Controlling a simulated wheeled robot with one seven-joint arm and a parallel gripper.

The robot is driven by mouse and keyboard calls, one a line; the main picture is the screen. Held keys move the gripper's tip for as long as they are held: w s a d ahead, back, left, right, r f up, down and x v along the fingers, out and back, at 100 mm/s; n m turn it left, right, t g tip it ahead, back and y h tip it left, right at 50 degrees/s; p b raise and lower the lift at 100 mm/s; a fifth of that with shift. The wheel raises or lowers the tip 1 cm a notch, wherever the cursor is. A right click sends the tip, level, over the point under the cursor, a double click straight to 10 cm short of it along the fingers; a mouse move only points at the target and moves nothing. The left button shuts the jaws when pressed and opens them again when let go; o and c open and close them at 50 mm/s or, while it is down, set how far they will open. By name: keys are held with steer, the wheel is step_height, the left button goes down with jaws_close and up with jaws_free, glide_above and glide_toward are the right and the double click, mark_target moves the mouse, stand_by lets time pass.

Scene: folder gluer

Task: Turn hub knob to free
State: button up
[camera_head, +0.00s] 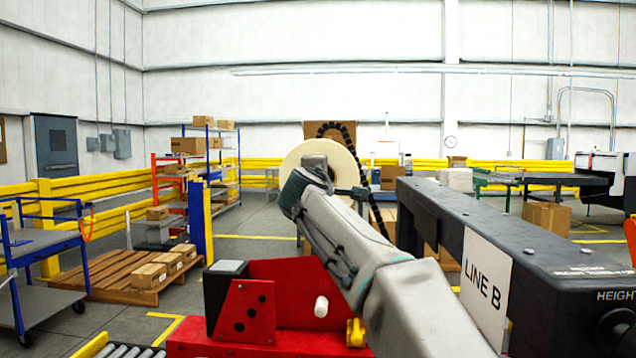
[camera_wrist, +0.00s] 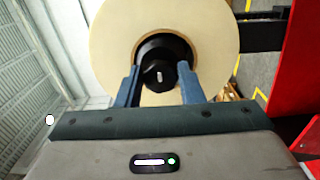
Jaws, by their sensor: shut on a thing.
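The hub knob (camera_wrist: 159,76) is black with a short pale mark on its face. It sits at the centre of a large cream roll (camera_wrist: 205,22) in the wrist view. My gripper (camera_wrist: 160,85) is shut on the knob, with one blue-grey finger on each side of it. The pale mark stands roughly upright in the wrist view. In the head view the roll (camera_head: 293,160) shows behind my arm, which hides the knob and the fingers.
A red machine frame (camera_head: 262,305) with a white knob (camera_head: 321,306) stands below my arm. A black cable chain (camera_head: 352,150) curves beside the roll. A pallet with boxes (camera_head: 150,280) lies at left.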

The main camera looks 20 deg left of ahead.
steer(key=o, duration=0.9)
steer(key=b+v, duration=0.4)
steer(key=v, duration=1)
steer(key=shift+f+b, duration=0.1)
steer(key=shift+b, duration=0.3)
